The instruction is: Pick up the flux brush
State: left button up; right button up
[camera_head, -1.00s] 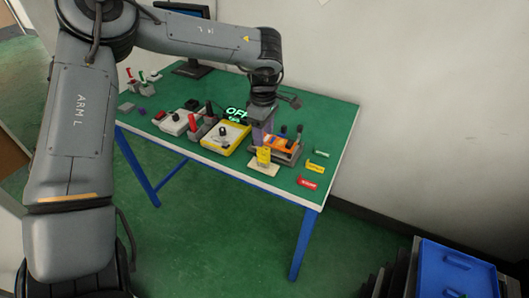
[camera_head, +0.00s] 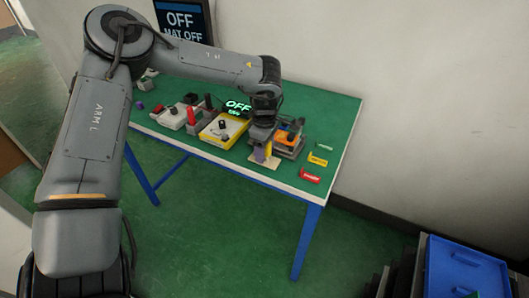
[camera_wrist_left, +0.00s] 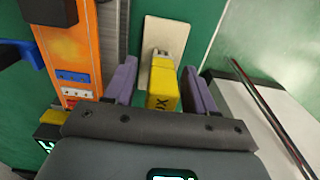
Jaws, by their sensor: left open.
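The flux brush, a yellow block-shaped piece with black letters ending in "UX" (camera_wrist_left: 163,88), stands on a cream pad (camera_wrist_left: 166,35) in the left wrist view. In the head view, only a bit of its yellow (camera_head: 268,148) shows beside my fingers, above the cream pad (camera_head: 263,167). My left gripper (camera_head: 261,153) is down at the brush. Its purple fingers (camera_wrist_left: 160,72) are open, one on each side of the brush, with a visible gap at each side. My right gripper is not in view.
An orange device (camera_wrist_left: 70,50) stands close left of my fingers in the wrist view. On the green table (camera_head: 330,110) are a yellow-edged box (camera_head: 222,131), a red tag (camera_head: 310,175) and a yellow tag (camera_head: 317,160). A blue tray (camera_head: 465,270) is off the table.

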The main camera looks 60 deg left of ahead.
pick_arm(q)
jog(key=shift+c, duration=0.4)
grip_shut()
